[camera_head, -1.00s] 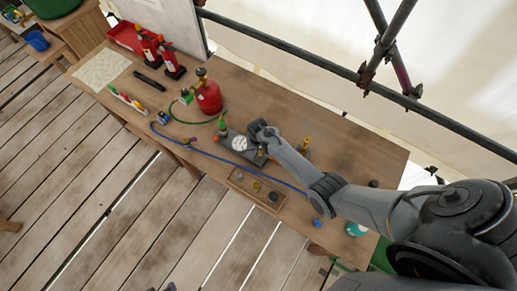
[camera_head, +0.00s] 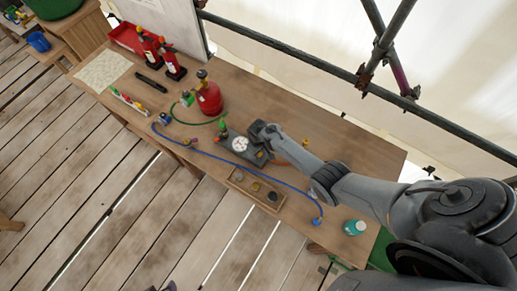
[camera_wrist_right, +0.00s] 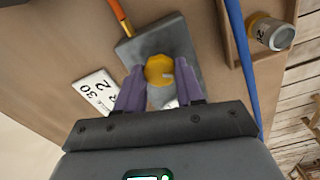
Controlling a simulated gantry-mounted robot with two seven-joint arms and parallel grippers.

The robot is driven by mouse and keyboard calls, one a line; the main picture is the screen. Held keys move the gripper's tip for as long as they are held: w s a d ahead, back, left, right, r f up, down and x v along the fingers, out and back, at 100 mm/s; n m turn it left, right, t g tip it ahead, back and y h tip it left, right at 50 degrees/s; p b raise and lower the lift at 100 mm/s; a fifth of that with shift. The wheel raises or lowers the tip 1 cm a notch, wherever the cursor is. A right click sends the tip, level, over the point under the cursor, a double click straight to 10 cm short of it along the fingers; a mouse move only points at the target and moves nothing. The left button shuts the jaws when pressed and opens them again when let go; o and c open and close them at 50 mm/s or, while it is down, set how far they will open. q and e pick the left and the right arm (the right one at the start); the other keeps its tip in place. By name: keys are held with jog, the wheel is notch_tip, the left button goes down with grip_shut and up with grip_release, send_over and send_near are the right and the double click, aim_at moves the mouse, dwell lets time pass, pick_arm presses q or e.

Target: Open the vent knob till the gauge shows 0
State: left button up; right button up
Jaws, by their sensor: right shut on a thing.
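The dark grey block (camera_head: 252,157) on the bench carries a white round gauge (camera_head: 239,144), whose reading is too small to make out. A yellow knob (camera_wrist_right: 159,70) with a pale mark stands on the block in the right wrist view. My right gripper (camera_wrist_right: 160,80) has its two purple fingers on either side of this knob and is shut on it. In the head view my right gripper (camera_head: 263,135) is over the right end of the block and hides the knob. My left gripper is out of view.
A blue hose (camera_head: 235,161) runs along the bench front, past a wooden tray (camera_head: 243,184) of small parts. A red gas bottle (camera_head: 209,99) with a green hose stands left of the block. A teal can (camera_head: 354,227) stands at the right. Scaffold poles (camera_head: 290,60) cross behind.

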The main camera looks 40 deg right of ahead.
dwell(0.4)
jog(key=o, duration=1)
jog(key=shift+o, duration=0.2)
jog(key=shift+r, duration=0.5)
notch_tip(320, 180, up, 10)
jog(key=p, duration=0.2)
jog(key=shift+f, duration=0.1)
